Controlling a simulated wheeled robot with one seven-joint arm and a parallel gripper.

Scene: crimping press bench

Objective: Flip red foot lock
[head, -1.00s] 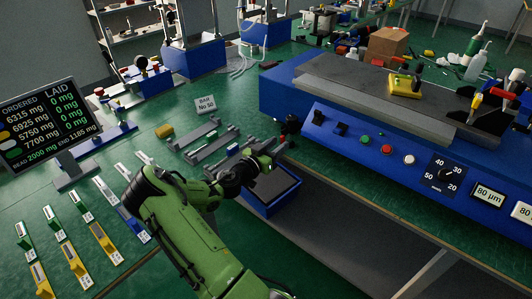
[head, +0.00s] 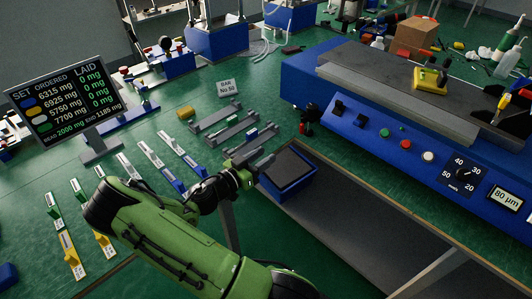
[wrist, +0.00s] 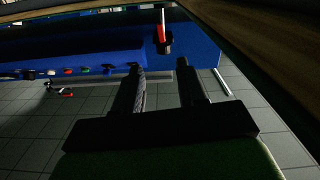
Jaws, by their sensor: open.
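A small black fitting with a red part (head: 307,124) sits at the left end of the blue press (head: 345,95) in the head view. My gripper (head: 268,161) is open and empty, to the lower left of that fitting in the head view. In the wrist view its two dark fingers (wrist: 160,72) point toward the blue body, with the red lever beyond them and apart from them.
A blue tray with a dark inside (head: 288,187) lies close by my gripper. Grey holders (head: 222,125) stand on the green bench behind it. The press panel (head: 400,140) carries coloured buttons.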

